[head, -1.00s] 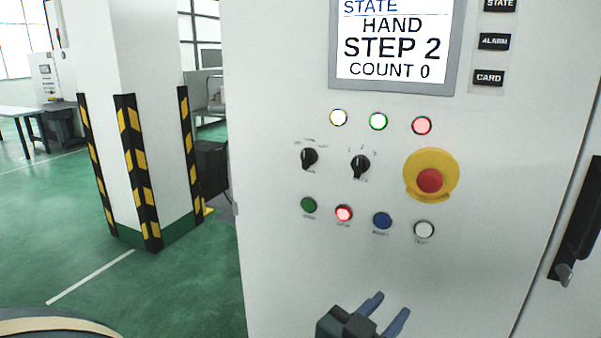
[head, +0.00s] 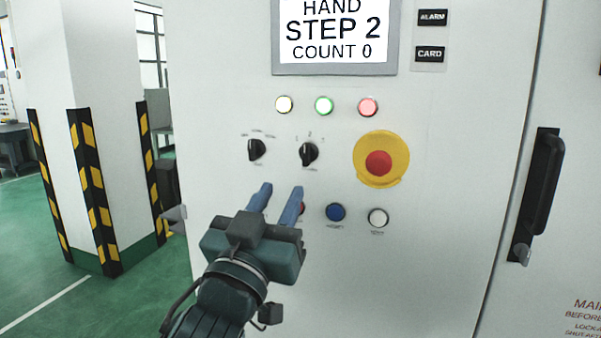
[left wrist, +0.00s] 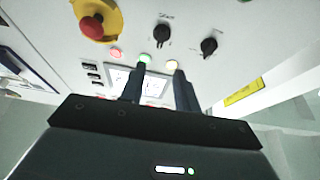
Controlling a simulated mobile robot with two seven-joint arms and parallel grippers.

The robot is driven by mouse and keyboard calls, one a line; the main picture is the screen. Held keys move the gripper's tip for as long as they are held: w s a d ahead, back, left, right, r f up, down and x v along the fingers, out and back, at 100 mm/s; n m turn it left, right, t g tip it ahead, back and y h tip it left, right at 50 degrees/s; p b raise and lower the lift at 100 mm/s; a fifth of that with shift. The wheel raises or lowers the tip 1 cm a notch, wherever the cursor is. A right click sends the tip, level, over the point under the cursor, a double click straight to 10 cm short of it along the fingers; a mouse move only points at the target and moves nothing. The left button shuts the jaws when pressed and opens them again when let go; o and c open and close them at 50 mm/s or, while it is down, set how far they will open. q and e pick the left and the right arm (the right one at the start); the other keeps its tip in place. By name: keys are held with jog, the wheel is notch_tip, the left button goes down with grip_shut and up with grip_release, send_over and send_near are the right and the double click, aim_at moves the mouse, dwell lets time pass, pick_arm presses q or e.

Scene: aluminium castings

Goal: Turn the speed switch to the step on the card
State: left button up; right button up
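The control panel has two black rotary switches. The right one (head: 308,153), with number marks around it, appears to be the speed switch; its exact pointing is too small to tell. It also shows in the left wrist view (left wrist: 162,36). The left one (head: 257,149) has small word labels. The screen (head: 335,35) reads HAND, STEP 2, COUNT 0. A CARD label (head: 430,54) is right of it; no card's step is readable. My left gripper (head: 277,204) is open and empty, below the switches, its blue fingers apart and covering part of the lower button row. My right gripper is not in view.
A red emergency stop on yellow (head: 379,162) is close right of the switches. Three lit lamps (head: 324,105) sit above. Blue (head: 336,212) and white (head: 378,217) buttons lie below. A black door handle (head: 541,190) is further right. A striped pillar (head: 95,190) stands left.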

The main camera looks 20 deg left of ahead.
aim_at(305, 148)
pick_arm(q)
jog(key=p+x, duration=0.2)
jog(key=x, duration=0.7)
jog(key=shift+w+r, duration=0.35)
jog(key=shift+w, duration=0.5)
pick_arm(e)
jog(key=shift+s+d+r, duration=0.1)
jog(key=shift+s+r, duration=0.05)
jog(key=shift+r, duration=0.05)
pick_arm(q)
jog(key=c, duration=0.6)
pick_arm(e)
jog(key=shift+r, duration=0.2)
